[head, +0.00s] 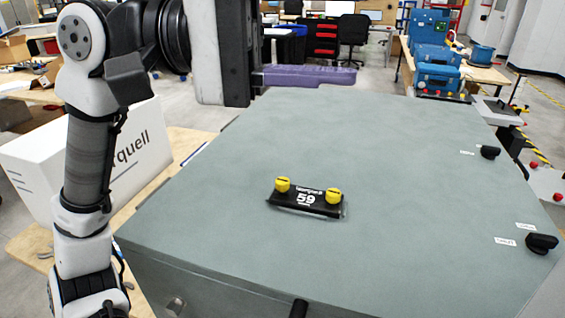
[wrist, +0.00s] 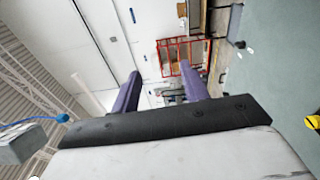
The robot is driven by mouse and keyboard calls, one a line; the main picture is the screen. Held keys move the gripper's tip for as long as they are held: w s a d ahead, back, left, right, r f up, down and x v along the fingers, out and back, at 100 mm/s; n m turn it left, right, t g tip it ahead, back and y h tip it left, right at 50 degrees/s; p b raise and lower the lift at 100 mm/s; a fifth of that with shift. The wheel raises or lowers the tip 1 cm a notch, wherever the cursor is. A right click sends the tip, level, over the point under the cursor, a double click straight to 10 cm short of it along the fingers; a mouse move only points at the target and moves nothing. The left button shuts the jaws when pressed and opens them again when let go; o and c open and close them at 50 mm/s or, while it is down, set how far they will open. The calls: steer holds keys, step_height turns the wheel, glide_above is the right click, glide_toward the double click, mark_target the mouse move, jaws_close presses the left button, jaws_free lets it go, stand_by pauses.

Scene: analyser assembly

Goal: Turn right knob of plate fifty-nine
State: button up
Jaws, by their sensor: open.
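The black plate marked 59 (head: 306,199) lies on a grey-green panel (head: 230,250). It bears a yellow left knob (head: 282,184) and a yellow right knob (head: 333,195). My gripper (head: 345,76), with purple fingers, is beyond the plate near the panel's far edge, pointing right and apart from the knobs. The wrist view shows the fingers (wrist: 160,70) spread with nothing between them. A yellow knob (wrist: 312,122) shows at that view's right edge; I cannot tell which one.
Black knobs stand on the panel's right side, one farther back (head: 490,152) and one nearer (head: 541,243). A white box (head: 95,160) stands left of the panel. Blue machines (head: 435,65) are at the back right. The panel around the plate is clear.

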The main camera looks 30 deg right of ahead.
steer(key=d+f+m+t+y, duration=0.3)
steer(key=d+f+t+y, duration=0.15)
steer(key=d, duration=0.45)
steer(key=m+t+y+p, duration=0.2)
steer(key=m+t+y, duration=0.6)
steer(key=y, duration=0.1)
glide_above(334, 192)
step_height(334, 192, down, 8)
steer(key=shift+h, duration=0.25)
step_height(334, 192, down, 14)
steer(key=b, duration=0.4)
jaws_close()
steer(key=shift+n, duration=0.4)
